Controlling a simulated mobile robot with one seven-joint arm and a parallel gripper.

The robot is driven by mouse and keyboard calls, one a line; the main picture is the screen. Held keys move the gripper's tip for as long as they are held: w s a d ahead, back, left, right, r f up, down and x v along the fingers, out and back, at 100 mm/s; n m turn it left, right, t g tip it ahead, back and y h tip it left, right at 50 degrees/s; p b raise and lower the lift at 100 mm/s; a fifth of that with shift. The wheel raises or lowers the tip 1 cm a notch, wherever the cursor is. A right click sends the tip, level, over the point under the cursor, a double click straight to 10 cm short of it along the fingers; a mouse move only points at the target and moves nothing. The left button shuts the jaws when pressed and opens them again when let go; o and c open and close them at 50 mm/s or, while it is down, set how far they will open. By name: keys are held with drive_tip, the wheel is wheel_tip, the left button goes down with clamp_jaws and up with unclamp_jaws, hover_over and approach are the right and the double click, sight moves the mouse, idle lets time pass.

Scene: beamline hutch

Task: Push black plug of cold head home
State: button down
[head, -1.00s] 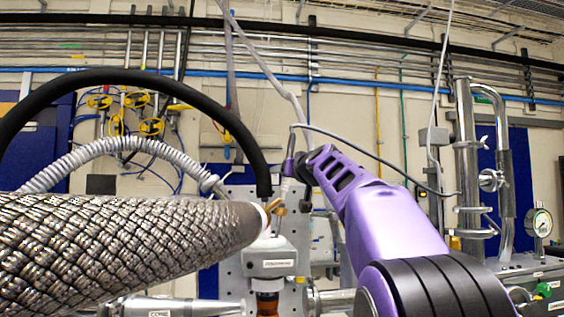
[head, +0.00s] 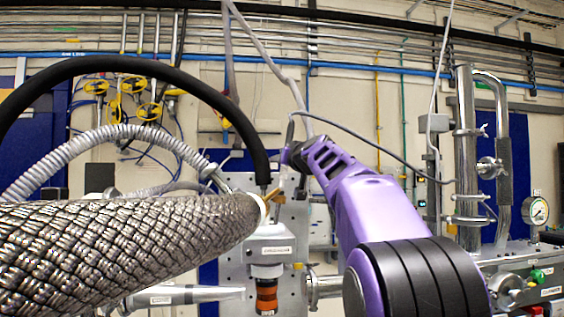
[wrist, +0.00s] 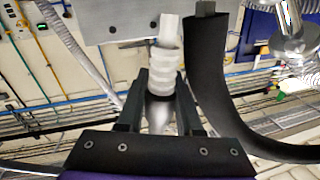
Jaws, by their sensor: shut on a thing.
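The cold head (head: 270,250), a pale block with a label and an amber-and-black lower part, is mounted on a grey plate (head: 294,225) in the head view. My gripper (wrist: 158,100) is shut on a grey body with a white ribbed sleeve (wrist: 163,72), between its two dark fingers. The sleeve points toward the grey plate, which also shows in the wrist view (wrist: 110,14). No clearly black plug shows; I cannot tell whether the held piece is its body. Its mating end is unclear. In the head view my gripper is near the plate's upper part, fingertips hard to make out.
A thick black hose (head: 150,70) arches down close beside my gripper; it also shows in the wrist view (wrist: 220,95). A braided metal hose (head: 110,245) fills the lower left. A grey corrugated hose (head: 105,135) lies behind it. Steel pipes (head: 467,160) stand at right.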

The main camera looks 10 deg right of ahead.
sight(280, 172)
drive_tip(key=shift+a+f+b, duration=0.2)
drive_tip(key=shift+f+b, duration=1.35)
drive_tip(key=shift+r, duration=0.1)
drive_tip(key=c, duration=0.6)
unclamp_jaws()
drive_tip(key=shift+s, duration=0.1)
